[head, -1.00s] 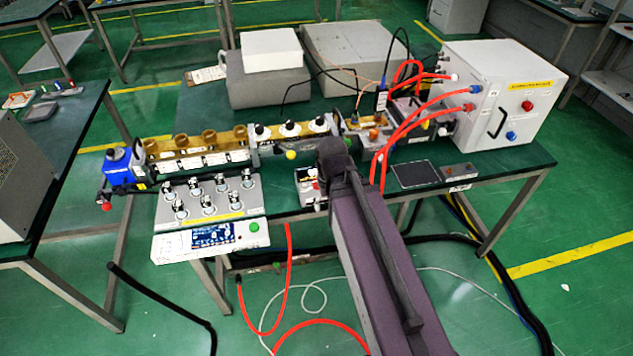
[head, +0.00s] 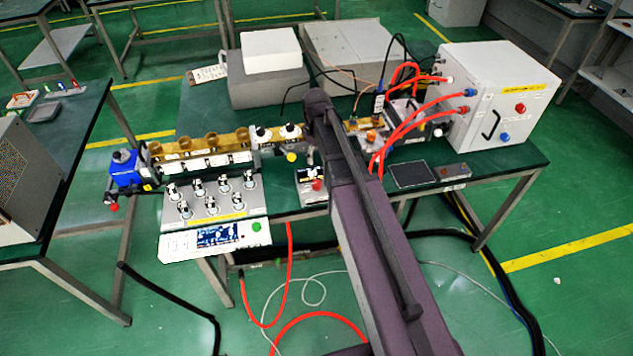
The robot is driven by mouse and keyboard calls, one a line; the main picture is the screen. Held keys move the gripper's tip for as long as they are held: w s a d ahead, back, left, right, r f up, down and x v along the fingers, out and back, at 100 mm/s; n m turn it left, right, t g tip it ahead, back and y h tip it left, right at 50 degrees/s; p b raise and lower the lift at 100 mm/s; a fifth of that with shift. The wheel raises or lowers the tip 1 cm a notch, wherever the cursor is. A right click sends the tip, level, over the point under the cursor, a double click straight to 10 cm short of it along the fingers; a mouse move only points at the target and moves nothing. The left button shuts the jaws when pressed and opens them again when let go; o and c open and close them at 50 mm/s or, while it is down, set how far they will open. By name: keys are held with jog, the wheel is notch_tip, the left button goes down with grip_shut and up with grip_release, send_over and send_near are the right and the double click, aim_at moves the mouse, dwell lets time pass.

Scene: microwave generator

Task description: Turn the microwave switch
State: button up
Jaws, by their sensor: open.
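A control box (head: 216,203) with several black-and-silver knobs stands at the front left of the green bench, with a small screen and a green button (head: 256,227) on its front panel. A small box (head: 312,187) with a dark display and a red knob stands to its right, beside my arm. A white cabinet (head: 495,105) with a red button (head: 520,107) and a blue button (head: 504,137) is at the right. I cannot tell which control is the microwave switch. My arm reaches over the bench's middle; its end hides my gripper.
A brass waveguide line (head: 205,143) runs along the bench, with a blue unit (head: 125,168) at its left end. Red hoses (head: 425,112) link it to the cabinet. Grey boxes (head: 268,78) stand behind. The bench top at the front right has some free room.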

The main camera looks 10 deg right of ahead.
aim_at(317, 183)
jog(key=shift+f, duration=0.2)
notch_tip(317, 183, down, 13)
jog(key=b, duration=1.3)
jog(key=shift+f+b, duration=0.2)
jog(key=shift+b, duration=0.2)
dwell(0.4)
grip_shut()
